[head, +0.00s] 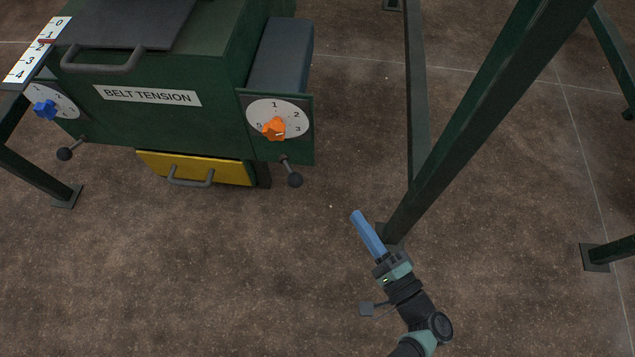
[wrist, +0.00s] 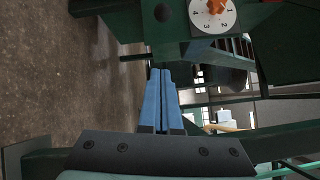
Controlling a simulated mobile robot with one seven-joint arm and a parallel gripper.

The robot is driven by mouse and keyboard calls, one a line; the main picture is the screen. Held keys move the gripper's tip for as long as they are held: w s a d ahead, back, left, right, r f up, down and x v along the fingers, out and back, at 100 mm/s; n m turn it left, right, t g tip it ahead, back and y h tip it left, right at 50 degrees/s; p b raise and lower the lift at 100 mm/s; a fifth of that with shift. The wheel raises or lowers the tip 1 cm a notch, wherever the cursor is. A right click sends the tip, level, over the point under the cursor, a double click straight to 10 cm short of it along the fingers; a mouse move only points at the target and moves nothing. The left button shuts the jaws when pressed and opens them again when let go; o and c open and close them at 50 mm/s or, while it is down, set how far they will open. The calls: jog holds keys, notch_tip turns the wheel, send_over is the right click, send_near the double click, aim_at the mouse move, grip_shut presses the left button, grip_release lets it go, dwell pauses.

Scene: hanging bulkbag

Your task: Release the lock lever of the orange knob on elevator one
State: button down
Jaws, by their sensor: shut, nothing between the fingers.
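The orange knob (head: 274,128) sits on a white numbered dial (head: 262,108) on the right panel of the green machine. Below it a lock lever (head: 292,172) sticks out, a thin rod with a dark ball end. My gripper (head: 356,215) is shut and empty, its blue fingers together, in the open to the right of and below the lever. In the wrist view the blue fingers (wrist: 160,72) point up the picture. The orange knob (wrist: 215,5) is cut by the top edge, and the lever's dark ball (wrist: 163,13) shows to its left. Nothing touches the fingers.
A blue knob (head: 45,108) with its own lever (head: 66,153) is at the left of the machine. A yellow drawer (head: 195,168) with a handle is below the "BELT TENSION" label (head: 147,96). A green post (head: 470,110) rises close behind my gripper. The floor between is clear.

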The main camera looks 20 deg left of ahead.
aim_at(290, 172)
jog(key=w+a+r+b, duration=0.1)
jog(key=w+a+b, duration=0.2)
jog(key=a, duration=0.8)
jog(key=shift+w+r+b, duration=0.15)
jog(key=shift+w+b, duration=0.05)
jog(key=shift+b, duration=0.5)
jog(key=shift+s, duration=0.1)
jog(key=shift+s+a+p, duration=0.1)
jog(key=shift+s+p, duration=0.1)
jog(key=shift+p, duration=0.2)
